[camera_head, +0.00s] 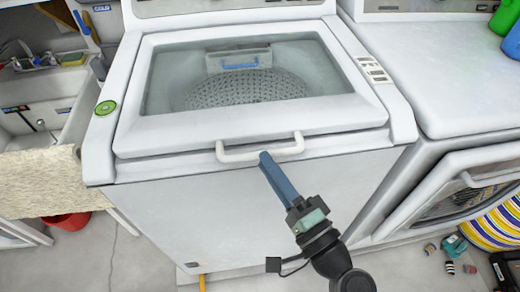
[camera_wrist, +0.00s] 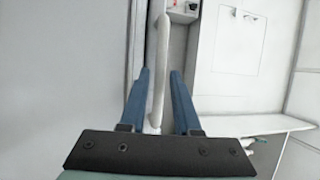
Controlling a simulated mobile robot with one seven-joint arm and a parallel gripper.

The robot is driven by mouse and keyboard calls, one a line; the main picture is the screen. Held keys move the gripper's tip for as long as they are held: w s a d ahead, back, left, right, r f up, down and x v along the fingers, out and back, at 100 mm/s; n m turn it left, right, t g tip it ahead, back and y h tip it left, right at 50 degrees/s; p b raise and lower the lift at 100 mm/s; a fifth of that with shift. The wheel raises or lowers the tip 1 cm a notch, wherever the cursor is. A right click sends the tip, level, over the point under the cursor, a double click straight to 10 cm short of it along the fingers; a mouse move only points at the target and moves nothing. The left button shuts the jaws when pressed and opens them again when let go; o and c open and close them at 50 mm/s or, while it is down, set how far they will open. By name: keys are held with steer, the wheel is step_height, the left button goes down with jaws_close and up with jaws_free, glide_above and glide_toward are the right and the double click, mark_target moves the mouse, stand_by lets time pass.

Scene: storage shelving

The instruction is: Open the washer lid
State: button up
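The white washer (camera_head: 250,200) fills the middle of the head view. Its lid (camera_head: 230,127), with a clear window showing the drum, lies down over the top. A white handle (camera_head: 232,156) sticks out from the lid's front edge. My gripper (camera_head: 266,157) reaches up from the lower right, its blue fingertips at the middle of the handle. In the wrist view, the handle (camera_wrist: 160,50) runs between the two fingers of my gripper (camera_wrist: 159,72), with a gap showing on either side. The gripper looks open, around the handle and not clamped on it.
A sink (camera_head: 40,105) and a beige cloth (camera_head: 42,182) are at the left, above a red bucket (camera_head: 68,221). Small items lie on the floor at the lower right.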

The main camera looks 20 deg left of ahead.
steer(key=shift+x, duration=1.85)
steer(key=shift+d, duration=0.1)
jaws_close()
